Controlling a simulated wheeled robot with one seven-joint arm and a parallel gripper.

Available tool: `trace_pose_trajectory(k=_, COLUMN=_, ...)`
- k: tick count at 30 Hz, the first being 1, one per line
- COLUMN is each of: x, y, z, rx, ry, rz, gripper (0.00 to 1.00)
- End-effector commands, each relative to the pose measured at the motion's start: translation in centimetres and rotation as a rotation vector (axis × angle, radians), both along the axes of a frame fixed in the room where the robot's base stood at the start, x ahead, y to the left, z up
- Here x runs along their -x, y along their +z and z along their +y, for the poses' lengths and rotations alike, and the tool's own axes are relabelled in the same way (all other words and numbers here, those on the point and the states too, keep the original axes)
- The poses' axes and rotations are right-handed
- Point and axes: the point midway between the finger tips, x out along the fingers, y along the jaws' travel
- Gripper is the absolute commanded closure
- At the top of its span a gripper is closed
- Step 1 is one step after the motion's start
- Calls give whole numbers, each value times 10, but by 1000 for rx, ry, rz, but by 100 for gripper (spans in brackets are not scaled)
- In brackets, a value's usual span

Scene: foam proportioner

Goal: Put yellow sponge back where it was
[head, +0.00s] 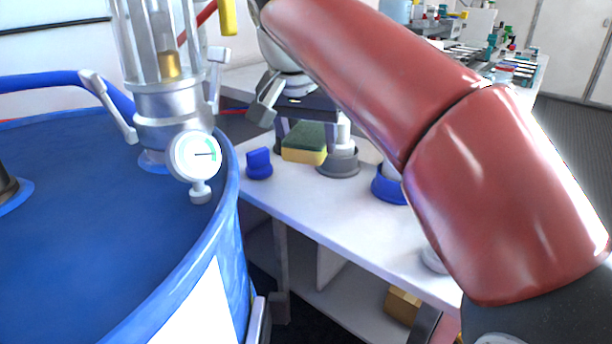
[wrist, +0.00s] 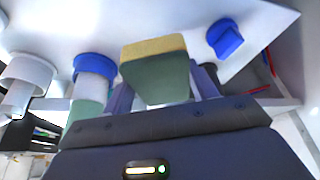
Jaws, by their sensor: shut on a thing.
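The yellow sponge (head: 304,143) has a green top layer and a yellow lower layer. It is over the white bench, between a small blue piece and a grey round base; I cannot tell whether it touches the bench top. My gripper (head: 309,127) is above it, pointing down, with a finger at each side. In the wrist view the sponge (wrist: 157,76) sits between the fingers of my gripper (wrist: 160,88), which are shut on it. The sponge's far side is hidden.
The blue piece (head: 259,163) stands left of the sponge on the bench (head: 330,205). The grey base (head: 338,164) is close on its right, and a blue-based container (head: 388,186) is farther right. A blue drum (head: 110,220) with a gauge (head: 195,156) fills the left. The bench's front is clear.

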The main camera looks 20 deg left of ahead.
Motion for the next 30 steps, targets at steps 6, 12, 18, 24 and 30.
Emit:
trace_pose_trajectory(k=6, x=0, y=-36, z=-1, rx=1, ry=-1, rz=1, gripper=63)
trace_pose_trajectory(k=12, x=1, y=-60, z=-1, rx=2, ry=-1, rz=1, gripper=63)
trace_pose_trajectory(k=18, x=0, y=-82, z=-1, rx=0, ry=-1, rz=0, gripper=63)
trace_pose_trajectory(k=24, x=0, y=-82, z=0, rx=-1, ry=-1, rz=-1, gripper=63)
trace_pose_trajectory(k=30, x=0, y=-85, z=0, rx=0, ry=-1, rz=0, gripper=40)
